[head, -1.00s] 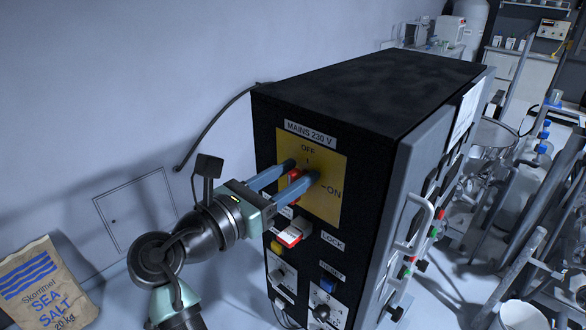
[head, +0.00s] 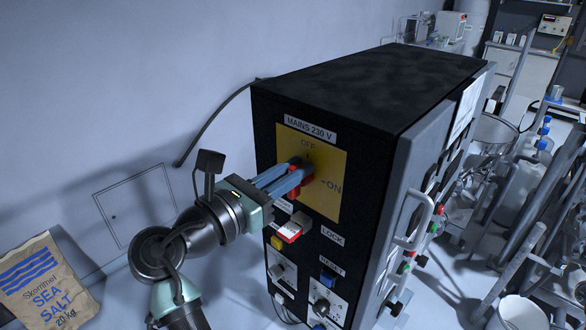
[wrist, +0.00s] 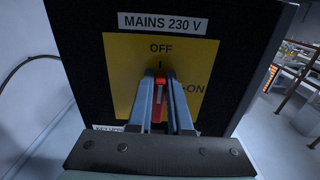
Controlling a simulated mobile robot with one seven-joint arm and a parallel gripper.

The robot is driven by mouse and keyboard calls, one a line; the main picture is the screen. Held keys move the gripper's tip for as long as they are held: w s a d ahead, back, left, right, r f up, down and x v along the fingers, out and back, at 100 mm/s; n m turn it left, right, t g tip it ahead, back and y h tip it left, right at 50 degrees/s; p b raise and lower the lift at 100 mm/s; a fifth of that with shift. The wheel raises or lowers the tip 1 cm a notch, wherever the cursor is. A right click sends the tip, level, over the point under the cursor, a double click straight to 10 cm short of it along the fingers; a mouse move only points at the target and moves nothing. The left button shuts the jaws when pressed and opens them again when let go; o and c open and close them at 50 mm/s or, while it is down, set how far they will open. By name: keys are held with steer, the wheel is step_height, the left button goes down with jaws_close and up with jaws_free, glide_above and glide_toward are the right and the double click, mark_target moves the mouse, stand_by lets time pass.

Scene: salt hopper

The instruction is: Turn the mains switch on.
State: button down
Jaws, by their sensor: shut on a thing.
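The mains switch is a red handle (wrist: 159,88) on a yellow plate (head: 325,197) under the label "MAINS 230 V". The plate is marked OFF at the top and ON at the right. In the wrist view the handle stands upright, in line with the OFF mark. My gripper (head: 303,172) is shut on the red handle, with one blue-grey finger on each side of it; it also shows in the wrist view (wrist: 161,85). The fingers hide much of the handle in the head view.
A sea salt sack (head: 45,285) leans at lower left.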

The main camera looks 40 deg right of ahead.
mark_target(318, 179)
steer(key=m, duration=0.3)
steer(key=s+m+b, duration=0.1)
steer(key=m, duration=0.2)
steer(key=f+m+b, duration=0.1)
steer(key=m, duration=0.1)
steer(key=shift+s+m, duration=0.25)
steer(key=shift+m, duration=0.15)
steer(key=m+b, duration=0.2)
steer(key=m, duration=0.1)
steer(key=f+m+b, duration=0.1)
steer(key=m+b, duration=0.1)
steer(key=shift+s, duration=0.3)
steer(key=shift+d+f+m+b, duration=0.1)
steer(key=shift+f+m+b, duration=0.1)
steer(key=shift+m+b, duration=1.4)
steer(key=shift+s+m, duration=0.1)
steer(key=shift+m, duration=0.4)
steer(key=c, duration=0.8)
jaws_free()
steer(key=shift+c, duration=0.2)
